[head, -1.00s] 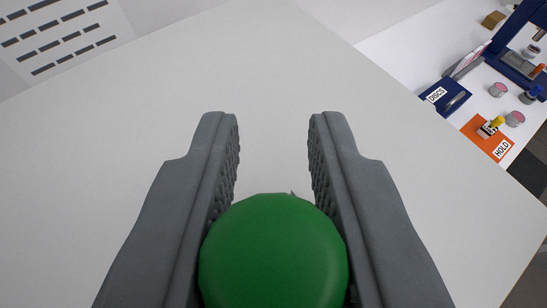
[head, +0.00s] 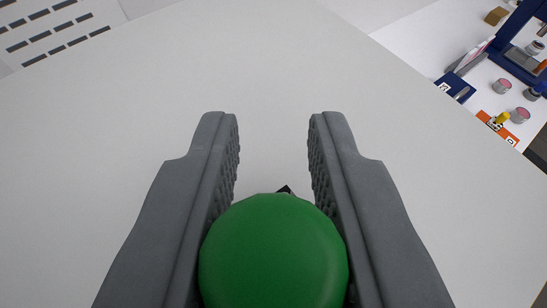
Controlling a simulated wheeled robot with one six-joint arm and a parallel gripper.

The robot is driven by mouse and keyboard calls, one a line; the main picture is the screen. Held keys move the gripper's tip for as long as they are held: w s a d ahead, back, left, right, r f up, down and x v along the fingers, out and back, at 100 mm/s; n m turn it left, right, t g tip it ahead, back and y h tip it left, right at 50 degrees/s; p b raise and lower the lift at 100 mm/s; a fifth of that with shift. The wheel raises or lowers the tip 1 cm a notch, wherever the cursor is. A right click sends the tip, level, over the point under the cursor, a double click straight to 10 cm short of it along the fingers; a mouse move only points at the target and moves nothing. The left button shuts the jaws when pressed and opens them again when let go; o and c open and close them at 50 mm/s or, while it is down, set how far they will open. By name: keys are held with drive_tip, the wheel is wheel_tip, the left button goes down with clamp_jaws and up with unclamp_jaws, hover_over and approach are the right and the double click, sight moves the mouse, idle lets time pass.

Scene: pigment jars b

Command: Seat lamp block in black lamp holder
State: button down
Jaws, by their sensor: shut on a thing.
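My gripper (head: 274,135) is in the middle of the head view, its two grey fingers pointing away from me. It is shut on a green round-topped thing (head: 274,255) near the base of the fingers. I cannot tell whether this is the lamp block, as only its green top shows. A small black corner (head: 286,190) peeks out just beyond the green top, between the fingers. It could be part of a holder or of something else below; most of it is hidden.
A wide bare pale surface (head: 150,100) lies under and around my gripper. Beyond its right edge, a white surface holds a blue mat (head: 456,87), an orange mat (head: 497,127), small jars (head: 502,86), a blue frame (head: 515,60) and a brown block (head: 496,16). A slotted white panel (head: 55,30) is at top left.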

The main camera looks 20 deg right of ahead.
drive_tip(key=shift+f, duration=0.3)
drive_tip(key=c, duration=1.2)
unclamp_jaws()
drive_tip(key=shift+o, duration=0.2)
drive_tip(key=shift+s, duration=0.1)
drive_tip(key=v, duration=1.7)
drive_tip(key=shift+s, duration=0.15)
